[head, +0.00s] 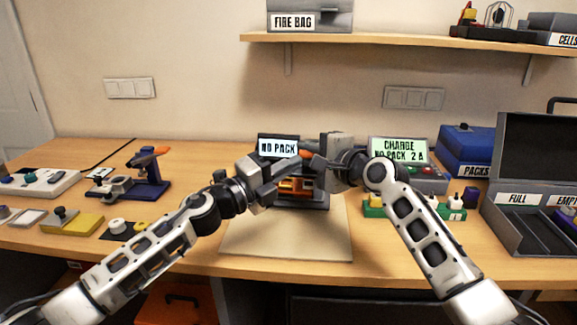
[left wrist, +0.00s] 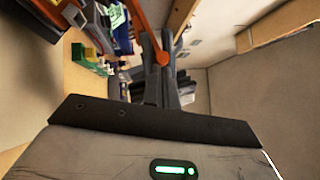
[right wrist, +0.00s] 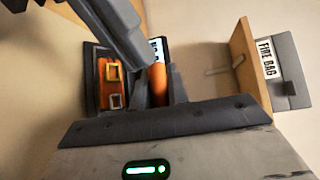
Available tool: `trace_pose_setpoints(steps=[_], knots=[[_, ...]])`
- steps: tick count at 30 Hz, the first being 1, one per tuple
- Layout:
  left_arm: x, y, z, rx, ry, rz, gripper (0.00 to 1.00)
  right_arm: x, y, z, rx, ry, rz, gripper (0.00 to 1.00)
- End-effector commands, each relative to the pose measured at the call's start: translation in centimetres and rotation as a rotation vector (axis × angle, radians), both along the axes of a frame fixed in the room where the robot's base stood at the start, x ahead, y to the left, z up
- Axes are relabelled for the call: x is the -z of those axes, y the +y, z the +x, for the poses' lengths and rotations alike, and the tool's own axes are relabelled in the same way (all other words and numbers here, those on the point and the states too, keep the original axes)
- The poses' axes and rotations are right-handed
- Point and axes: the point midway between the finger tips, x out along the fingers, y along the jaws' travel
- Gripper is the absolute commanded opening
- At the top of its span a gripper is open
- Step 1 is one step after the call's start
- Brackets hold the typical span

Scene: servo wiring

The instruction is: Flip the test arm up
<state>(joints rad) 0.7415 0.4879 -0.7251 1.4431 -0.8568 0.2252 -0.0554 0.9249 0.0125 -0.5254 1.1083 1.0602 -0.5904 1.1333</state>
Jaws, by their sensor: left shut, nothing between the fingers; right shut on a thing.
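The test stand (head: 312,203) with the NO PACK display (head: 278,148) sits at the middle of the bench, mostly behind my grippers. Its orange parts (head: 297,185) also show in the right wrist view (right wrist: 113,72). The test arm's orange end (head: 306,153) is at display height. My right gripper (head: 314,159) is shut on this orange end, which shows between its fingers in the right wrist view (right wrist: 158,85). My left gripper (head: 296,162) is shut and empty, close beside it. An orange bar (left wrist: 145,27) crosses near the left fingertips in the left wrist view. The arm's hinge is hidden.
A pale mat (head: 285,240) lies in front of the stand, clear. To the right are a charger (head: 427,178), a green block (head: 372,205) and an open case (head: 515,240). To the left stand a purple fixture (head: 150,182) and a yellow block (head: 75,224).

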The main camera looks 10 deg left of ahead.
Motion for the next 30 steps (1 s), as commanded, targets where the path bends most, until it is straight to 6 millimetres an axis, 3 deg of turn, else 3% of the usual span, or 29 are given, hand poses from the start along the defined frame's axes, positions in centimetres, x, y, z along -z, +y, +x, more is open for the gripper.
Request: trace_pose_setpoints(steps=[1, 21, 22, 23, 30], knots=[[-0.1, 0.0, 0.0, 0.0, 0.0, 0.0, 0.0, -1.2, 0.1, 0.0, 0.002, -0.024, 0.012, 0.0], [-1.5, 0.4, 1.3, -0.011, -0.005, -0.004, 0.0, -0.9, 0.4, -0.2, -0.007, -0.017, 0.008, 0.0], [-1.6, 0.4, 1.3, -0.012, -0.006, -0.003, 0.0, -0.9, 0.4, -0.2, -0.008, -0.017, 0.007, 0.27], [-1.6, 0.4, 1.3, -0.011, -0.005, -0.004, 0.0, -0.8, 0.4, -0.2, -0.008, -0.017, 0.006, 0.35], [-1.3, 0.2, 1.2, -0.005, -0.003, -0.001, 0.0, -0.5, 0.2, -0.1, -0.002, -0.01, 0.004, 0.38]])
